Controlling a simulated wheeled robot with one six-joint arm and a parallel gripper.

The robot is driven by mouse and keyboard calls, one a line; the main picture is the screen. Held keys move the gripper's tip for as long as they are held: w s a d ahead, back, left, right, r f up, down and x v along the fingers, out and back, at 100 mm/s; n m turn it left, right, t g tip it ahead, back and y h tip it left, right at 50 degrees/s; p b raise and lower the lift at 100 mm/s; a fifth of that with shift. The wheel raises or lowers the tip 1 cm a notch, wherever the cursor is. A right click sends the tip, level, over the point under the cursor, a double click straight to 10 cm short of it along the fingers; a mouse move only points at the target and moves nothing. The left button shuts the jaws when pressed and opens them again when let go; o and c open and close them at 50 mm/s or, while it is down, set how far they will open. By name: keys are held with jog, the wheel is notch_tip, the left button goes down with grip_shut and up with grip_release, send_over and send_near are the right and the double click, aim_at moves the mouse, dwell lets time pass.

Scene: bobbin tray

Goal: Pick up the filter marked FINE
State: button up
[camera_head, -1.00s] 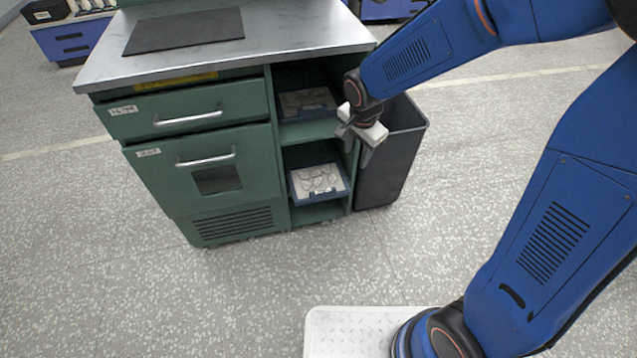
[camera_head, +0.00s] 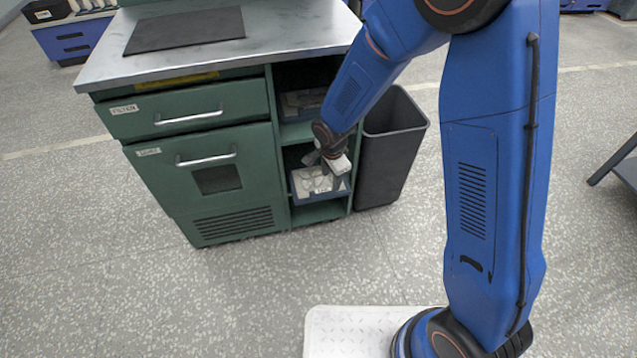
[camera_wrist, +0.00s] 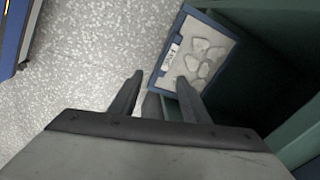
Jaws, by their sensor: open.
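My gripper (camera_head: 331,172) is in front of the lower open shelf of the green cabinet; it also shows in the wrist view (camera_wrist: 160,85), open and with nothing between its fingers. A blue tray (camera_head: 303,199) with a pale insert lies on that lower shelf, partly hidden by my gripper. In the wrist view the tray (camera_wrist: 238,42) holds several pale rounded shapes, and a small white label (camera_wrist: 171,54) is on its near side. The label's text is too small to read. One finger overlaps the tray's edge in the picture. I cannot make out any filter marked FINE.
The green cabinet (camera_head: 205,185) has a drawer and a door with handles. Another tray (camera_head: 300,104) is on the upper shelf. A dark bin (camera_head: 390,160) stands just right of the cabinet. The floor in front is clear.

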send_over(329, 190)
jog(key=s, duration=0.2)
notch_tip(329, 190, down, 4)
jog(key=shift+w+f, duration=0.3)
jog(key=shift+f, duration=0.7)
jog(key=shift+w+f, duration=0.3)
jog(key=shift+f, duration=0.7)
jog(key=shift+w+f, duration=0.3)
jog(key=shift+f, duration=0.7)
jog(key=shift+c, duration=0.6)
grip_shut()
